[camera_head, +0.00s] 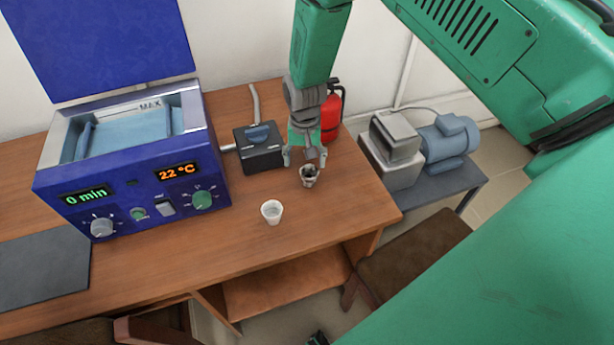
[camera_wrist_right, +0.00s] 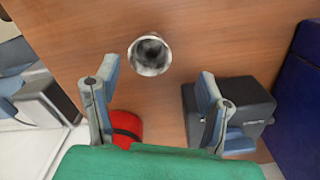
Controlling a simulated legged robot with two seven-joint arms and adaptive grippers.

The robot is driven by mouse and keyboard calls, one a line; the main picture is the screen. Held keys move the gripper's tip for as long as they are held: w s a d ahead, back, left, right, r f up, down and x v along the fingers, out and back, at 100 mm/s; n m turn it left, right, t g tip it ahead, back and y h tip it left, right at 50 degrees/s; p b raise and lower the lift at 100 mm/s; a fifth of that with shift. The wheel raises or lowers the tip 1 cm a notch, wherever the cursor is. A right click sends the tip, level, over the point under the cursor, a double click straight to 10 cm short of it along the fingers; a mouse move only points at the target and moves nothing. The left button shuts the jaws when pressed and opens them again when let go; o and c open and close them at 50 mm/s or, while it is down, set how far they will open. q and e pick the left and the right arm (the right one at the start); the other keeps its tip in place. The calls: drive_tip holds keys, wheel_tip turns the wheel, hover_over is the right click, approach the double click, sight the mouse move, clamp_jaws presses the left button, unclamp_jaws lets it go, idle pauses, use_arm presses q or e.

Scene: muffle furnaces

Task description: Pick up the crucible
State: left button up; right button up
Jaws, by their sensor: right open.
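My right gripper (camera_head: 305,161) points down beside and just above the crucible, fingers apart and empty. In the wrist view my right gripper (camera_wrist_right: 158,72) is open, with a gap between its fingers and no clear contact. A white cup (camera_head: 272,212) stands nearer the table's front edge. My left gripper is not seen.
A blue bath-like device (camera_head: 133,178) with a raised lid stands at the left. A black box with a blue knob (camera_head: 262,153) sits behind the crucible. A red extinguisher (camera_head: 331,112) and a pump (camera_head: 449,142) are beyond. The table front is mostly clear.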

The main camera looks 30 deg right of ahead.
sight(309, 173)
drive_tip(key=f, duration=0.2)
drive_tip(key=d+f, duration=0.1)
drive_tip(key=f, duration=0.2)
drive_tip(key=shift+s+d+p, duration=0.2)
drive_tip(key=shift+p, duration=0.2)
drive_tip(key=shift+a+f, duration=0.1)
drive_tip(key=shift+f, duration=0.25)
drive_tip(key=shift+a, duration=0.1)
drive_tip(key=shift+c, duration=0.3)
drive_tip(key=c, duration=1.2)
